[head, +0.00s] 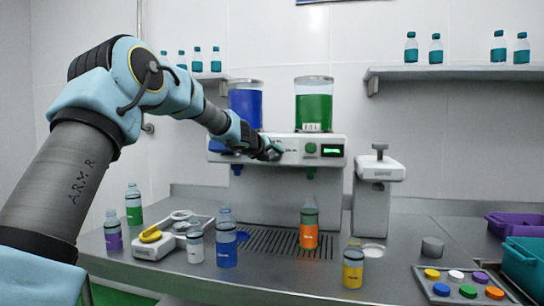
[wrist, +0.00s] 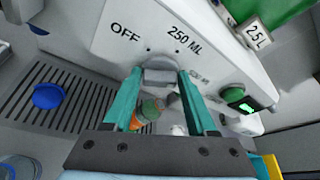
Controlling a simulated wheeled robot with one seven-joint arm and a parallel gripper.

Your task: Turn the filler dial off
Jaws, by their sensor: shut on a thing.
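The filler dial (wrist: 160,74) is a small grey knob on the white panel of the filler machine (head: 225,147). In the wrist view the label OFF (wrist: 125,34) is printed to its upper left and 250 ML (wrist: 185,39) to its upper right. My gripper (wrist: 160,80) is shut on the dial, with one teal finger on each side of it. I cannot tell which label the dial points to. A green button (head: 311,148) and a lit green display (head: 332,150) are to the right.
A blue tank (head: 245,103) and a green tank (head: 313,106) stand on the machine. An orange bottle (head: 308,236) stands on the drip grate (head: 270,241) below.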

